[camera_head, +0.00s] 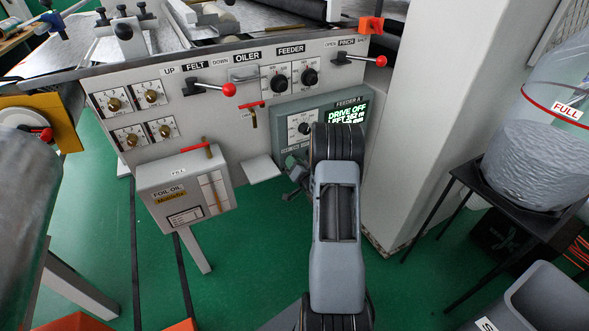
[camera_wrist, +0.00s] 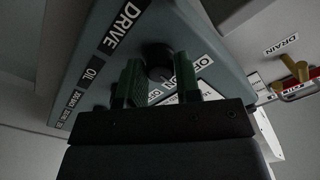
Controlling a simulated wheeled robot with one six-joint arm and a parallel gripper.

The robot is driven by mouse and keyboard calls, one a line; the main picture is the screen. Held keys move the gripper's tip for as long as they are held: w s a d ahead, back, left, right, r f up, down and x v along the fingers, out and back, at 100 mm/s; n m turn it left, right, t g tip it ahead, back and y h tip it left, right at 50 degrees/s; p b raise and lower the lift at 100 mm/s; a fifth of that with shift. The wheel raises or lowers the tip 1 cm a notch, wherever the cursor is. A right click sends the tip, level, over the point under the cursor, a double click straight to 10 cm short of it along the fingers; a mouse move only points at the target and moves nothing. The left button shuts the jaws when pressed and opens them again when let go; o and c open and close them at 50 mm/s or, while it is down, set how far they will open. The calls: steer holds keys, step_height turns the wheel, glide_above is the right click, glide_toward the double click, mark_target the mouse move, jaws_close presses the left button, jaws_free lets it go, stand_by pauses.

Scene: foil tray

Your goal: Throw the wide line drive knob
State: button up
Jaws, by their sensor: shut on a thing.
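The drive knob (camera_wrist: 157,54) is round and black, on the face of a grey-green box, in the wrist view. A DRIVE label (camera_wrist: 122,22) and ON and OFF markings are near it. My gripper (camera_wrist: 159,82) has its two green fingers on either side of the knob and is shut on it. The fingers hide part of the knob and its markings. In the head view, my arm covers the lower right of the box (camera_head: 287,110) marked FEEDER A. Its lit display (camera_head: 346,115) reads DRIVE OFF on the top line.
A red-tipped lever (camera_head: 228,90) and the PINCH lever (camera_head: 380,61) stick out above the box. A foil oil box (camera_head: 160,180) stands to its left. Green floor (camera_head: 255,235) lies open below.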

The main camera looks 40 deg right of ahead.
steer(key=shift+n+b, duration=3.45)
steer(key=shift+n, duration=0.15)
steer(key=o, duration=0.9)
steer(key=shift+o, duration=0.2)
steer(key=shift+s, duration=0.1)
steer(key=s+a+p, duration=0.1)
steer(key=s+a, duration=0.1)
steer(key=s, duration=1.1)
steer(key=shift+s+p, duration=0.25)
steer(key=shift+p, duration=0.15)
